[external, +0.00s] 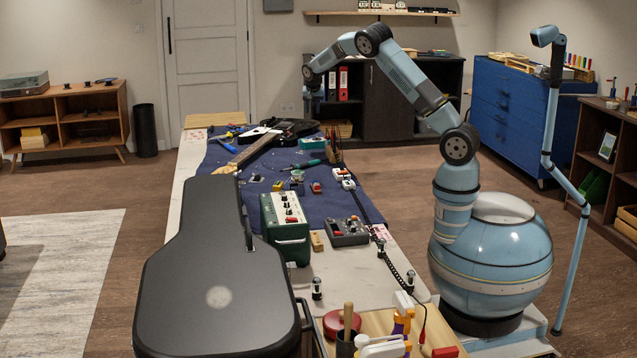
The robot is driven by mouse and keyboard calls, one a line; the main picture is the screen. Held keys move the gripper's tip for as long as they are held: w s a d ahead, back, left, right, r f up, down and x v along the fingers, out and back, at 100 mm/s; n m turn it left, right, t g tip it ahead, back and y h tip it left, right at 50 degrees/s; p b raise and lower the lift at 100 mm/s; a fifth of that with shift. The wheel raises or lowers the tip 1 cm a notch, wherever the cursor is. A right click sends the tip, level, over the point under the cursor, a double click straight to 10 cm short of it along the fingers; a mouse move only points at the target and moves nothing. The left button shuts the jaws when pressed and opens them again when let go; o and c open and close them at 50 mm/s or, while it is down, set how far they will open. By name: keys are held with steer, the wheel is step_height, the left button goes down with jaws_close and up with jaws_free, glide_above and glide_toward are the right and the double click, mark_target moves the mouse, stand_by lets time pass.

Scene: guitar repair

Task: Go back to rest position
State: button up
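My gripper (313,108) hangs from the end of my raised arm, pointing down, above the far right side of the long workbench (180,209). It is apart from the things on the bench. It is small and dark against the shelf behind, so its fingers cannot be made out. My arm rises from the round blue base at the right of the bench and arches left over it. An electric guitar (254,149) lies on the blue mat (334,206) beneath and left of the gripper.
A black guitar case (205,285) fills the near left of the bench. A green amplifier (285,226), a pedal (347,231) and several small tools crowd the middle. A cup of tools (335,154) stands near the gripper. The air around the arm looks clear.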

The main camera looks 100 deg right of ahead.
steer(key=w+a+r+n+t+y, duration=0.1)
steer(key=w+a+r+n, duration=0.15)
steer(key=a+r, duration=0.55)
steer(key=w+a+r+n+t, duration=0.2)
steer(key=w+a+r, duration=0.15)
steer(key=a, duration=0.85)
steer(key=s+a+r+n, duration=0.1)
steer(key=a+r, duration=0.2)
steer(key=a, duration=0.3)
steer(key=a+r+n+t+y, duration=0.1)
steer(key=a+r+n, duration=0.15)
steer(key=a, duration=0.45)
steer(key=s+a+r+n, duration=0.1)
steer(key=a+r, duration=0.2)
steer(key=a, duration=0.3)
steer(key=s+a+r+n+t+y, duration=0.1)
steer(key=s+a+n, duration=0.1)
steer(key=s+a, duration=0.45)
steer(key=s+a+r+n, duration=0.1)
steer(key=s+a+n, duration=0.2)
steer(key=a, duration=0.6)
steer(key=s+a+r+n+t+y, duration=0.1)
steer(key=s+a+n, duration=0.1)
steer(key=s+a, duration=0.45)
steer(key=s+a+f+n, duration=0.3)
steer(key=s+a, duration=0.3)
steer(key=a, duration=0.2)
steer(key=shift+s+f+n, duration=0.15)
steer(key=shift+s+n, duration=0.2)
steer(key=shift+n, duration=0.15)
